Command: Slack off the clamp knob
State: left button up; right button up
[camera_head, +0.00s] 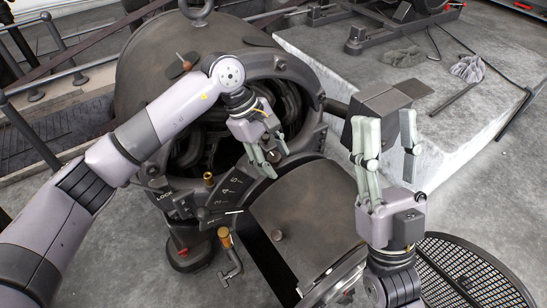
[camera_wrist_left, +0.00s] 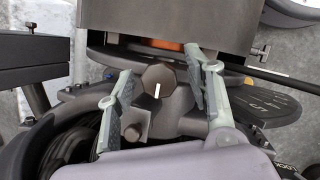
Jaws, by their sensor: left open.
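A dark brown hexagonal knob with a white mark, which looks like the clamp knob (camera_wrist_left: 158,79), sits between the fingers of my left gripper (camera_wrist_left: 160,88) in the left wrist view. Both fingers stand apart from it, one on each side. In the head view my left gripper (camera_head: 273,162) points down at the front rim of the dynamo housing (camera_head: 311,92), and its fingers largely hide the knob. My right gripper (camera_head: 388,128) is at the right, fingers upward and spread, with nothing between them.
A dark plate with white marks (camera_head: 228,189) lies below my left gripper, with a brass-topped post (camera_head: 208,178) beside it. A brass-handled crank (camera_head: 225,238) stands in front. A curved metal cover (camera_head: 302,222) lies to the right. A round grate (camera_head: 455,275) is at lower right.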

pick_arm(q)
jog(key=shift+f, duration=0.1)
jog(key=shift+c, duration=0.3)
grip_shut()
dwell(0.4)
